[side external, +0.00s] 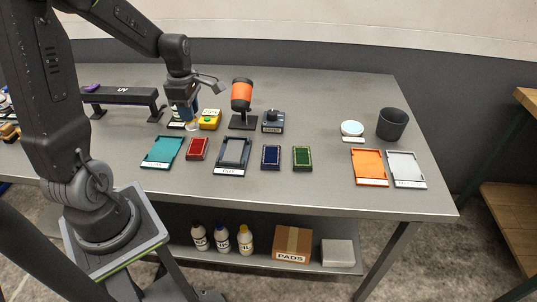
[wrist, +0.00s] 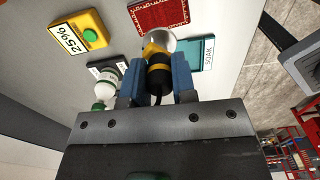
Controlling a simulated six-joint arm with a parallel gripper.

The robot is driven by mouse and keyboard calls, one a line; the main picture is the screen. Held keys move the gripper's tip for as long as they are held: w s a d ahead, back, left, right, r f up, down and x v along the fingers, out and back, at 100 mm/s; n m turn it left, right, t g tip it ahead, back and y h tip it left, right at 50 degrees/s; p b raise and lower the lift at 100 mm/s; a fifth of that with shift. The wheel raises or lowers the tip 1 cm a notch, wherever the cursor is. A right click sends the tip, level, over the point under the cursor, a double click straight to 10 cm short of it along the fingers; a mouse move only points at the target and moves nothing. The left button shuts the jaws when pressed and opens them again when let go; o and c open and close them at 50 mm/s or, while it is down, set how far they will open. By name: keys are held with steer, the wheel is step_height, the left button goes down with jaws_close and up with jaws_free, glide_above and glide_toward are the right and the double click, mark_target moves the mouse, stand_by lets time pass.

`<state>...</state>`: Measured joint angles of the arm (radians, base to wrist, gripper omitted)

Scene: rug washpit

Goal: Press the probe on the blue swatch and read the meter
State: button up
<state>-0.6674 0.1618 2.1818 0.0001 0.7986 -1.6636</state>
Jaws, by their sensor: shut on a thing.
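My gripper (wrist: 157,74) is shut on the probe (wrist: 158,60), a black and yellow cylinder with a rounded silvery end, in the wrist view. In the side view my gripper (side external: 183,112) is at the left of the table, beside the yellow meter (side external: 209,120); the held probe is mostly hidden there. The blue swatch (side external: 271,157) lies right of centre, between a grey frame and the green swatch, well apart from my gripper. It is not in the wrist view.
The red swatch (side external: 198,149) and teal tray (side external: 162,152) lie in front of my gripper. An orange-headed device (side external: 241,96) and a black device (side external: 272,121) stand behind the blue swatch. Clear table lies right of the green swatch (side external: 302,158).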

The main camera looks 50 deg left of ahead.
steer(key=w+d+m, duration=0.5)
steer(key=w+d, duration=0.2)
steer(key=w, duration=0.1)
steer(key=m, duration=0.4)
glide_above(271, 155)
steer(key=shift+f, duration=2.95)
steer(key=shift+f, duration=0.6)
step_height(271, 155, up, 7)
